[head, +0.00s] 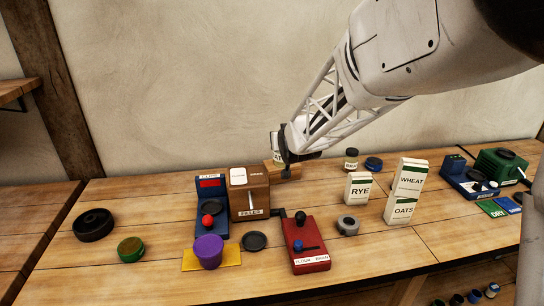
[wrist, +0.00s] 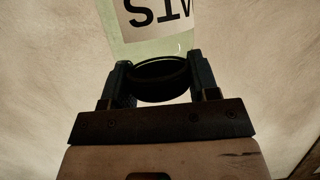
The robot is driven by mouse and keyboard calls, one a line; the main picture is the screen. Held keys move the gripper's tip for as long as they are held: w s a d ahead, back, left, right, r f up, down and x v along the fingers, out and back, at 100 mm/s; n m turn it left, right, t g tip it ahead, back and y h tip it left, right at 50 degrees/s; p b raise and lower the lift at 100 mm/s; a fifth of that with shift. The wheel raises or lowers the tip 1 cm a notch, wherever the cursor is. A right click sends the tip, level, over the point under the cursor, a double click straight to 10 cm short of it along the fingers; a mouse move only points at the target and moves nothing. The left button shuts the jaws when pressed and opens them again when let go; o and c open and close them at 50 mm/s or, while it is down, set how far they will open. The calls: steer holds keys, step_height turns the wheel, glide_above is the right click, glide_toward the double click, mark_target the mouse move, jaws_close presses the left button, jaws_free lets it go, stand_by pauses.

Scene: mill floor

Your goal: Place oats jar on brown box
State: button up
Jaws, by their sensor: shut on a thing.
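My gripper (wrist: 160,80) is shut on a clear jar with a pale label (wrist: 158,18); its dark lid (wrist: 158,80) lies between the two fingers. The label letters are upside down and cut off by the frame edge, so only part of the word shows. In the head view the jar (head: 276,142) is mostly hidden behind my gripper (head: 285,152). A small brown wooden box (head: 291,170) stands at the back, directly below the jar. I cannot tell whether the jar touches it.
A dark-lidded jar (head: 351,160) and white cartons (head: 405,190) stand right. Bare table lies at front right.

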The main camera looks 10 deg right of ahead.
steer(key=d, duration=0.3)
steer(key=shift+m+h, duration=0.3)
steer(key=shift+h, duration=0.1)
step_height(320, 180, down, 5)
steer(key=shift+r, duration=0.1)
steer(key=shift+w+a, duration=0.1)
steer(key=w+f, duration=0.1)
steer(key=w, duration=1.4)
steer(key=shift+w+d+f, duration=0.2)
steer(key=shift+w+f, duration=0.1)
steer(key=shift+w, duration=0.1)
steer(key=shift+f, duration=1.75)
steer(key=shift+f, duration=0.1)
steer(key=o, duration=1.2)
